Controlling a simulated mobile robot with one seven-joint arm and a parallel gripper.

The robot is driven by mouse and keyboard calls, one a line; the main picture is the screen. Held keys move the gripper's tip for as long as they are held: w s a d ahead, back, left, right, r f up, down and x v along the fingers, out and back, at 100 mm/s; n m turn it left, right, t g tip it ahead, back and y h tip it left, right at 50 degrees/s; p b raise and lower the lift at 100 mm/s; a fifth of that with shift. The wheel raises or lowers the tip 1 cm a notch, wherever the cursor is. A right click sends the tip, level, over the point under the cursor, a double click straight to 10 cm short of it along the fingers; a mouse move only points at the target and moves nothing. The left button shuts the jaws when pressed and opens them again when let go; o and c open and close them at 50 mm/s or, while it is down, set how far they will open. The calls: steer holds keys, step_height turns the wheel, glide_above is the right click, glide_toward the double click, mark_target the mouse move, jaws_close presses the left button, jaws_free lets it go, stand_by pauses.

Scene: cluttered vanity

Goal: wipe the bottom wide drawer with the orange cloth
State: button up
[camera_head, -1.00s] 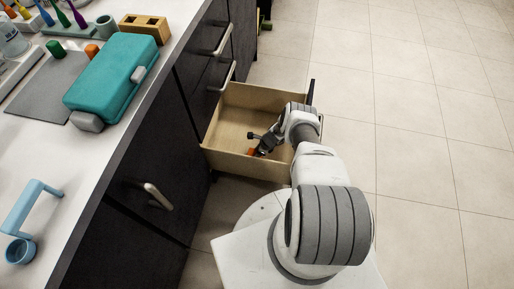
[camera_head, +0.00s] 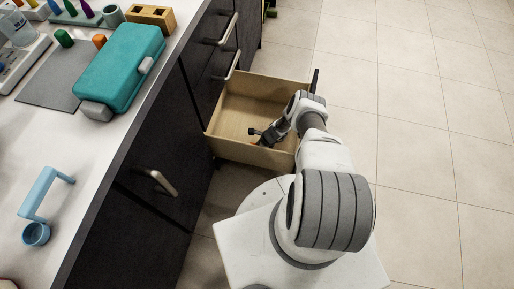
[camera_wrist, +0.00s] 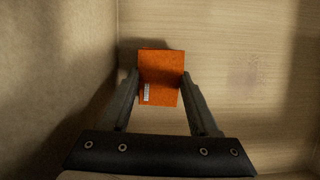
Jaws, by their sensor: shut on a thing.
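The bottom wide drawer (camera_head: 250,97) is pulled open, and its pale wood inside is bare apart from my gripper. My gripper (camera_head: 263,138) reaches down into it by the near side wall. In the wrist view my gripper (camera_wrist: 160,82) is shut on the orange cloth (camera_wrist: 161,66), a small flat piece with a white label. The cloth is at or just above the drawer floor (camera_wrist: 215,30); contact is unclear. A faint reddish-brown stain (camera_wrist: 248,72) shows on the floor, right of the cloth. In the head view the near wall and my gripper mostly hide the cloth.
The dark cabinet (camera_head: 150,215) with metal handles stands left of the drawer. The counter above holds a teal case (camera_head: 120,65), a grey mat (camera_head: 55,82) and a light blue stand (camera_head: 42,195). The tiled floor (camera_head: 420,120) at the right is clear.

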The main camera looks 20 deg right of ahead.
steer(key=shift+r+p, duration=2.15)
steer(key=shift+r, duration=0.75)
steer(key=shift+r+p, duration=1.15)
steer(key=shift+r, duration=0.35)
